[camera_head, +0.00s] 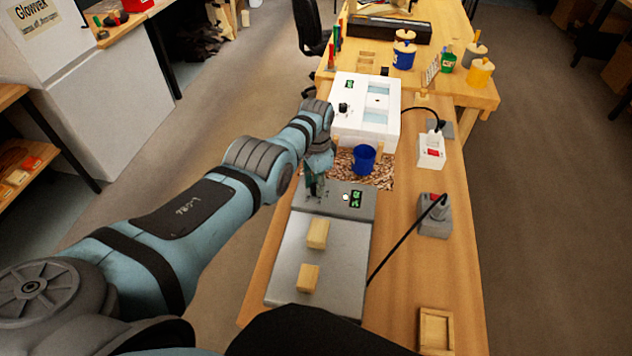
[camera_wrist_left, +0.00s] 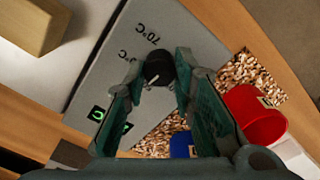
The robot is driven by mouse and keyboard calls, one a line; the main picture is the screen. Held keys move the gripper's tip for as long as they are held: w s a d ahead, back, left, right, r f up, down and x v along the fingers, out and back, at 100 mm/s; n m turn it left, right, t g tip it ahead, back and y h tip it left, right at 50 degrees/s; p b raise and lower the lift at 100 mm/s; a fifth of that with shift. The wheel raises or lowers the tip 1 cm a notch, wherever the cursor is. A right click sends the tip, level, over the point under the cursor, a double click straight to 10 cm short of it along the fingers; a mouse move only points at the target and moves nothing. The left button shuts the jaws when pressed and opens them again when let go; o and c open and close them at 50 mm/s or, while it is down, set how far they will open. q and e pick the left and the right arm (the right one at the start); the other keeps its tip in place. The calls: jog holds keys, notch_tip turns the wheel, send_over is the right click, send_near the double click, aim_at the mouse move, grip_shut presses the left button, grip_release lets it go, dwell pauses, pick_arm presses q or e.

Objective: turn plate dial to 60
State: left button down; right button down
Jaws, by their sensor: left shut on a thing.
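The grey hot plate (camera_head: 303,258) lies on the bench with its control panel at the far end. Its black dial (camera_wrist_left: 157,68) carries a white pointer line and sits between my left fingertips in the wrist view. My left gripper (camera_head: 315,187) reaches down over the panel, and in the wrist view (camera_wrist_left: 158,72) its green fingers are shut on the dial. A "70°C" mark shows beside the dial; other marks are partly hidden by a finger. Green displays (camera_head: 356,198) glow on the panel; their digits are too small to read surely. My right gripper is not in view.
Two wooden blocks (camera_head: 318,234) (camera_head: 308,278) rest on the plate. Beyond it stand a blue cup (camera_head: 364,160) on wood chips and a white device (camera_head: 349,122). A red cup (camera_wrist_left: 256,115) shows in the wrist view. A black cable (camera_head: 407,238) runs right to a grey socket box (camera_head: 434,222).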

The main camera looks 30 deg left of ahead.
pick_arm(q)
jog(key=m, duration=0.5)
jog(key=shift+m, duration=0.3)
jog(key=m, duration=0.4)
jog(key=shift+d+m+p, duration=0.1)
jog(key=shift+m+p, duration=0.2)
jog(key=shift+m, duration=0.1)
jog(key=c, duration=1.3)
grip_release()
jog(key=shift+s, duration=0.1)
jog(key=shift+c, duration=0.2)
notch_tip(320, 180, up, 12)
